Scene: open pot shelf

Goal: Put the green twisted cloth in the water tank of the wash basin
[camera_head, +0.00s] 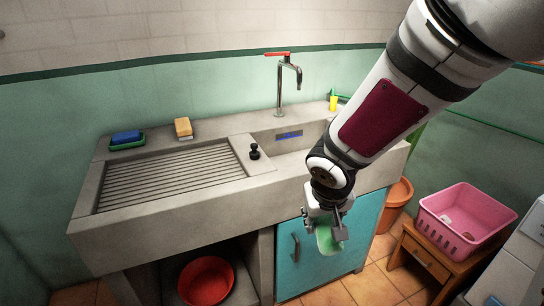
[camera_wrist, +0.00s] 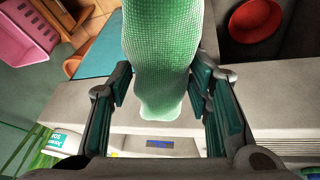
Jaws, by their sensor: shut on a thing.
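The green twisted cloth (camera_wrist: 162,60) is between the fingers of my gripper (camera_wrist: 160,100) in the wrist view, and its lower end hangs past them. In the head view the cloth (camera_head: 327,240) shows under my gripper (camera_head: 325,215), in front of the blue cabinet door and apart from the basin. The gripper is shut on the cloth. The concrete wash basin (camera_head: 165,205) has a ribbed washboard at left and a water tank (camera_head: 285,148) at right, below the tap. My arm hides part of the tank's right side.
A tap (camera_head: 283,85) with a red handle rises behind the tank. A black stopper (camera_head: 254,151) stands on the divider. A blue sponge (camera_head: 126,137) and a yellow sponge (camera_head: 183,128) lie on the back ledge. A pink basket (camera_head: 465,215) and a red bowl (camera_head: 205,280) are lower.

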